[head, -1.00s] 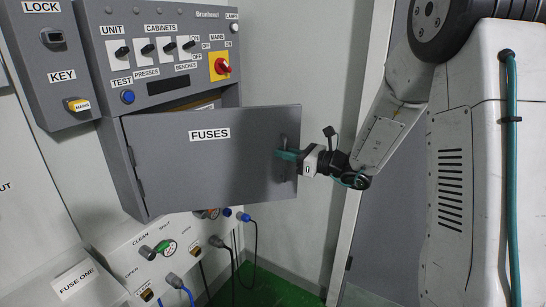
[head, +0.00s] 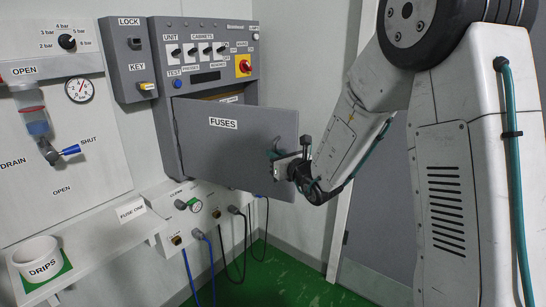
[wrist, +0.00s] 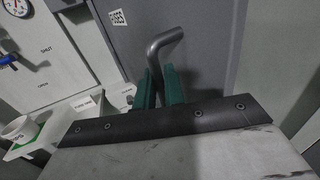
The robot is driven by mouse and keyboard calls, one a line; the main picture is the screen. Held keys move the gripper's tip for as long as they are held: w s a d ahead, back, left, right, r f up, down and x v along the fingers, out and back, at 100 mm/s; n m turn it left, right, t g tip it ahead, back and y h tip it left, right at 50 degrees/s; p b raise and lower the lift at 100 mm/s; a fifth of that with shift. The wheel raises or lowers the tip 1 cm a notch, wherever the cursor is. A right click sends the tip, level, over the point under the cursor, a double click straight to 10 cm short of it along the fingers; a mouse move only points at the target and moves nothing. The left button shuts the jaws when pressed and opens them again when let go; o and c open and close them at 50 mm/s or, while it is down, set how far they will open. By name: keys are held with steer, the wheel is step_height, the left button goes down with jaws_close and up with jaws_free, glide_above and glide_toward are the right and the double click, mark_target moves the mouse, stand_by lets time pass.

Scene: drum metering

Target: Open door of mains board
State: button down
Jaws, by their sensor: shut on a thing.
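The mains board (head: 205,28) is a grey wall box at the upper middle of the head view. Its grey door (head: 235,160), marked FUSES, is hinged at the left. It stands partly open, with a gap into the box above its top edge. My gripper (head: 274,154) is at the door's free right edge, its teal fingers on the handle. In the wrist view the handle (wrist: 163,46) is a bent grey bar. My gripper (wrist: 160,88) is shut on its lower part. The inside of the box is mostly hidden by the door.
Left of the board are a lock and key box (head: 130,60) and a panel with a gauge (head: 80,90). Below are a socket box (head: 195,215) with hanging cables and a shelf with a white DRIPS cup (head: 40,260). Green floor (head: 270,280) lies clear below.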

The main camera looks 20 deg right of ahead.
steer(key=shift+s+a+f, duration=0.1)
steer(key=shift+s+a, duration=0.1)
steer(key=shift+a, duration=0.05)
steer(key=c, duration=1.6)
jaws_free()
steer(key=shift+w+a, duration=0.1)
steer(key=shift+c, duration=0.2)
steer(key=v, duration=0.8)
steer(key=shift+c, duration=0.4)
